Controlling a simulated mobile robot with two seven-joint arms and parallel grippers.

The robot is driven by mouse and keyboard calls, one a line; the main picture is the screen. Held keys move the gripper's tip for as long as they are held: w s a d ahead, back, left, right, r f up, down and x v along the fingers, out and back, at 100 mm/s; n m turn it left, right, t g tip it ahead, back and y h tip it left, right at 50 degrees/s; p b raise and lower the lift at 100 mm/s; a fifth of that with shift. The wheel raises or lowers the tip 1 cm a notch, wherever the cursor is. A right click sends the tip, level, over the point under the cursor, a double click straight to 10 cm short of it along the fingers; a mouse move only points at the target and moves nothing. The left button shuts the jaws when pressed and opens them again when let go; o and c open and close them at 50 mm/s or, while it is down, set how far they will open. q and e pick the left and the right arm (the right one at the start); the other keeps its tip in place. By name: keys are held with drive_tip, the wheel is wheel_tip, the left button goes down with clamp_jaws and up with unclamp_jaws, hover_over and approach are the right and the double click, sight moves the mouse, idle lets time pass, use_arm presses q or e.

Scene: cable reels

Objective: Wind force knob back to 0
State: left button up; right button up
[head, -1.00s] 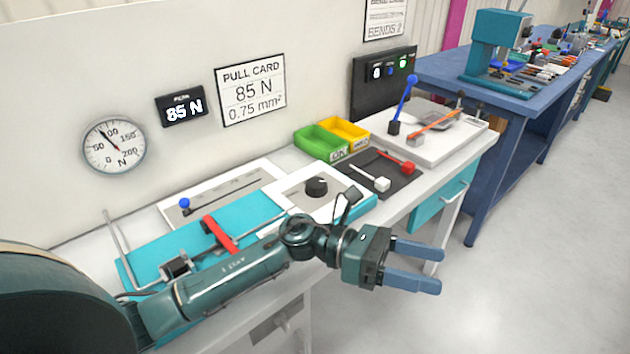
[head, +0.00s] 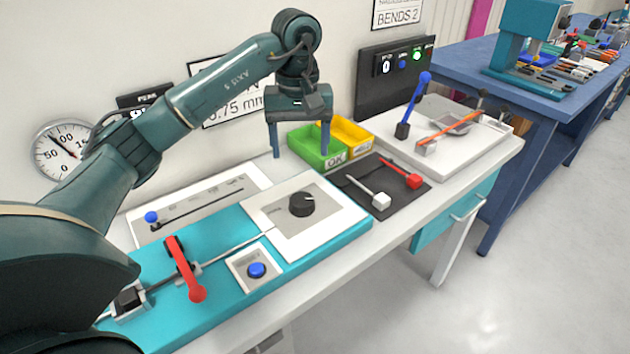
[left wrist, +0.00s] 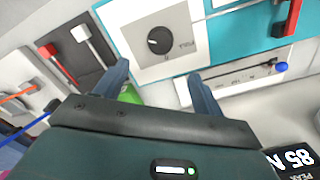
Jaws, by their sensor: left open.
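The black force knob (head: 302,204) sits on a white square plate at the right end of the teal fixture. It also shows in the left wrist view (left wrist: 160,40), beyond my fingertips. My left gripper (head: 300,154) is open and empty, pointing down behind the knob by the bins, apart from it. In the left wrist view its two fingers (left wrist: 162,85) are spread with nothing between them. The round dial gauge (head: 66,150) on the wall is partly hidden by my arm. The digital force display (head: 143,100) is mostly covered; the left wrist view shows it reading 85 N (left wrist: 297,160).
A green bin (head: 318,147) and a yellow bin (head: 350,138) stand close to my gripper. A dark mat with white and red levers lies to the right.

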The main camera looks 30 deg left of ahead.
sight(301, 199)
use_arm(q)
drive_tip(key=f, duration=0.4)
drive_tip(key=shift+s+f, duration=0.2)
wheel_tip(301, 199, down, 8)
drive_tip(key=shift+w+r+p, duration=0.1)
drive_tip(key=shift+r+p, duration=0.15)
drive_tip(key=shift+p, duration=0.2)
drive_tip(key=shift+f, duration=0.55)
use_arm(e)
drive_tip(key=shift+s+d+f, duration=0.15)
drive_tip(key=shift+s+f, duration=0.15)
drive_tip(key=shift+s, duration=0.15)
use_arm(q)
drive_tip(key=shift+c, duration=0.6)
drive_tip(key=c, duration=0.9)
drive_tip(key=shift+n, duration=0.3)
use_arm(e)
drive_tip(key=shift+s+f, duration=0.1)
drive_tip(key=shift+f, duration=0.05)
